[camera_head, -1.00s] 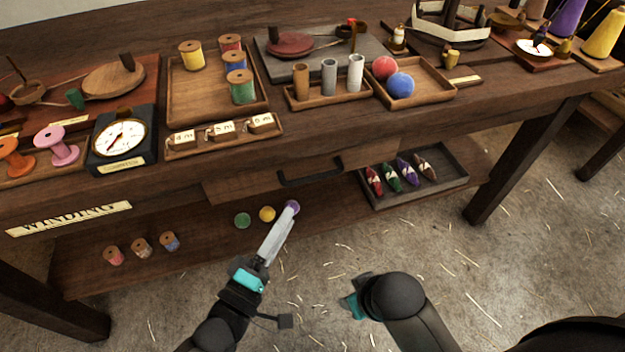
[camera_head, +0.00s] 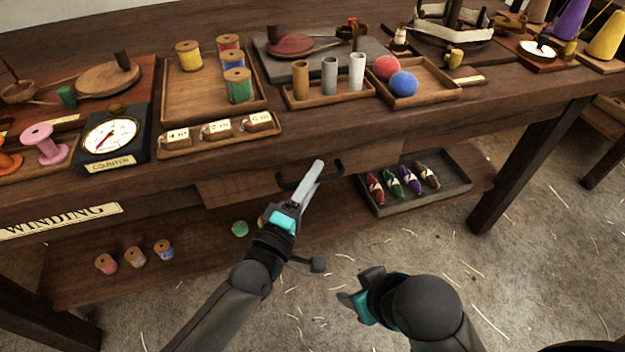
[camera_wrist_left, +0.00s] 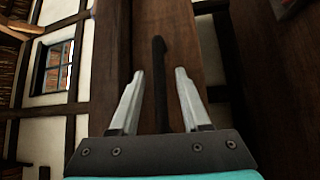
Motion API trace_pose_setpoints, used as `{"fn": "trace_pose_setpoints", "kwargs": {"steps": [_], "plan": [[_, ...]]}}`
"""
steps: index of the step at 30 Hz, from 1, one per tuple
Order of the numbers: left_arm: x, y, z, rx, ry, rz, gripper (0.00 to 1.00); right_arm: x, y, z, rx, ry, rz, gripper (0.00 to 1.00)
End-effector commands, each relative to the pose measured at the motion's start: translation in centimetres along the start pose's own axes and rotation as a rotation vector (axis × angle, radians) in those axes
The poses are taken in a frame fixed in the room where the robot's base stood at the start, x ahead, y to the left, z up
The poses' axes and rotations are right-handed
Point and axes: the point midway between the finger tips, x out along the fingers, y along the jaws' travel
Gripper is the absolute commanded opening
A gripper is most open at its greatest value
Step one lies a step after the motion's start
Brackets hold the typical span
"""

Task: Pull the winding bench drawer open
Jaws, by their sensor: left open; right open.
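The winding bench (camera_head: 330,138) has a wooden drawer (camera_head: 235,186) under its top, with a dark bar handle (camera_head: 287,181) on the front. The drawer looks shut. My left gripper (camera_head: 317,168) is raised in front of the handle and hides its middle. In the left wrist view, the open fingers of the left gripper (camera_wrist_left: 158,72) stand on either side of the dark handle (camera_wrist_left: 159,70), apart from it on both sides. My right gripper (camera_head: 352,294) is low, above the floor in front of the bench, empty and away from the drawer.
A tray of shuttles (camera_head: 455,187) sits on the lower shelf, right of the drawer. The benchtop holds a counter (camera_head: 110,138), thread spools and trays. The floor (camera_head: 400,250) in front is clear apart from straw.

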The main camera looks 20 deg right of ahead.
Motion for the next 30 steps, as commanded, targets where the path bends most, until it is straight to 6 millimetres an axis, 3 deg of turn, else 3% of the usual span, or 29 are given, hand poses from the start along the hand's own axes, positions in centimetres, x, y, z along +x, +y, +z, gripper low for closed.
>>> {"fn": "trace_pose_setpoints", "kwargs": {"steps": [2, 15, 30], "plan": [[-0.01, 0.01, -0.01, 0.0, 0.0, 0.0, 0.47, -0.01, 0.0, 0.0, 0.0, 0.0, 0.0, 0.5], [-0.05, -0.01, 0.0, 0.0, 0.0, 0.0, 0.0, 0.0, 0.0, 0.03, -0.001, -0.001, 0.0, 0.5], [-0.06, -0.02, -0.01, 0.0, 0.0, 0.0, 0.0, 0.03, 0.01, 0.05, -0.001, -0.001, 0.0, 0.5]]}}
